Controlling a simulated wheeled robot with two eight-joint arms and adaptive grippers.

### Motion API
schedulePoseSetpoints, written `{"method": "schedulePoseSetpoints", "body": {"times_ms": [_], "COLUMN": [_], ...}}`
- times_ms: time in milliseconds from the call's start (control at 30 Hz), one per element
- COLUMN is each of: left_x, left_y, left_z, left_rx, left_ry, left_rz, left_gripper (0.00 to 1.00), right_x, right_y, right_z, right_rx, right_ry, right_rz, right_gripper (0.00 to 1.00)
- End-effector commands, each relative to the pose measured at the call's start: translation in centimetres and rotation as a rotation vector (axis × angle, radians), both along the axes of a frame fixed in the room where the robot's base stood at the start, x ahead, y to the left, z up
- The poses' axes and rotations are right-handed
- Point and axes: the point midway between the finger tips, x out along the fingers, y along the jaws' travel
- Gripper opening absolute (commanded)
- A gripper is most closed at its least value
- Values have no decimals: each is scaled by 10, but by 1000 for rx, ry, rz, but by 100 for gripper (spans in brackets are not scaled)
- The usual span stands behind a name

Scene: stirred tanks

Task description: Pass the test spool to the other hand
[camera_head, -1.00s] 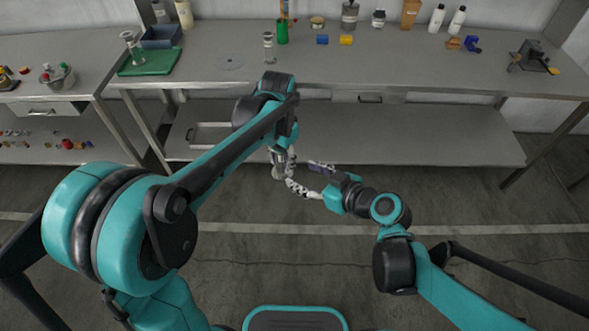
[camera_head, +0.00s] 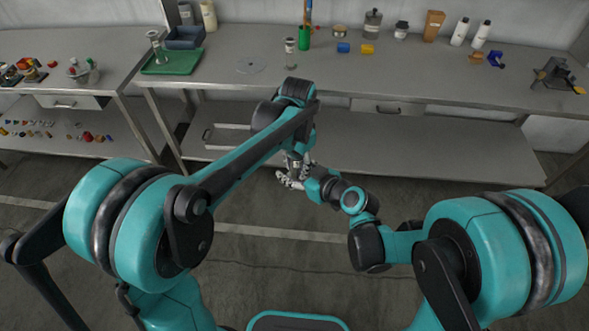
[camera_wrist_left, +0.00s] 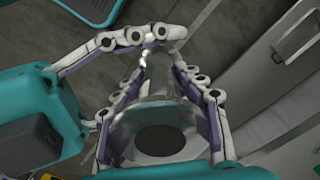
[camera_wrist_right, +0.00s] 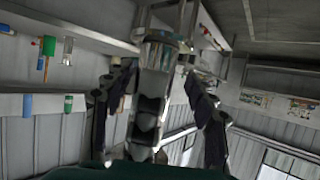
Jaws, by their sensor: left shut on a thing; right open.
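The test spool is a shiny metal piece with a round flange and a dark disc at its end; it shows in the left wrist view (camera_wrist_left: 160,112). My left gripper (camera_head: 297,158) is shut on it, with fingers on both sides of the spool. My right gripper (camera_head: 290,177) is open and close below the left one in the head view. In the left wrist view, a pale jointed finger of it reaches across beyond the spool. In the right wrist view its fingers (camera_wrist_right: 160,95) stand apart. Whether they touch the spool cannot be told.
Both grippers are in front of the long bench (camera_head: 400,75), above the floor. A green tray (camera_head: 172,62) with a metal spool-shaped piece is on the bench at left. Jars, bottles and small blocks line the bench back. A lower shelf (camera_head: 430,140) runs beneath.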

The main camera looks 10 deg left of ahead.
Motion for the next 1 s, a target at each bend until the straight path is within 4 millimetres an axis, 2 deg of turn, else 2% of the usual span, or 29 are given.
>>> {"method": "schedulePoseSetpoints", "body": {"times_ms": [133,300,333,367,433,467,533,567,867,1000], "left_x": [0,0,0,0,1,1,1,1,1,1], "left_y": [0,0,0,-1,-1,-1,-1,-1,-2,-2], "left_z": [0,0,0,0,0,0,0,0,2,16], "left_rx": [0,-1,-1,-1,-3,-3,-3,-3,-3,-5], "left_ry": [0,1,0,0,-2,-2,-2,-2,-2,-3], "left_rz": [0,0,0,-1,-1,-1,-1,-1,-1,-1], "left_gripper": [9,9,9,9,9,49,68,71,71,71], "right_x": [0,0,0,-1,-1,-1,-1,-1,-1,-2], "right_y": [0,0,0,0,1,1,1,1,1,1], "right_z": [0,0,0,0,0,0,0,0,0,0], "right_rx": [0,0,0,0,1,1,1,1,1,1], "right_ry": [0,0,0,0,1,1,1,1,2,3], "right_rz": [0,0,1,1,3,3,4,4,5,4], "right_gripper": [56,12,4,0,0,0,0,0,0,0]}}
